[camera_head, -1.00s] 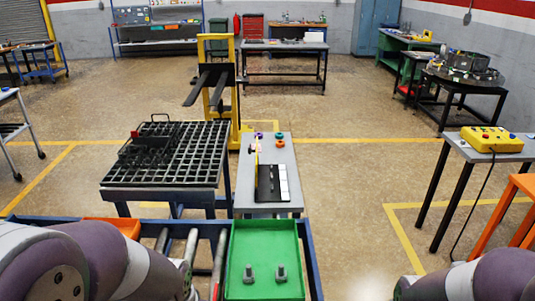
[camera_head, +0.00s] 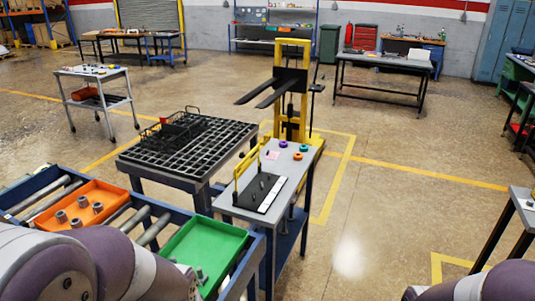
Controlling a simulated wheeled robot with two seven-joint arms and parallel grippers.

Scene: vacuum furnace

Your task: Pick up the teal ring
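The teal ring (camera_head: 304,147) is small and lies near the far right corner of the narrow grey table (camera_head: 224,203). A purple ring (camera_head: 283,144) lies to its left, and an orange ring (camera_head: 298,156) lies just in front of it. My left arm shows at the bottom left and my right arm at the bottom right, both well short of the rings. Neither gripper's fingers show.
A green tray (camera_head: 205,243) and an orange tray (camera_head: 94,204) are nearer me. Open floor lies to the right.

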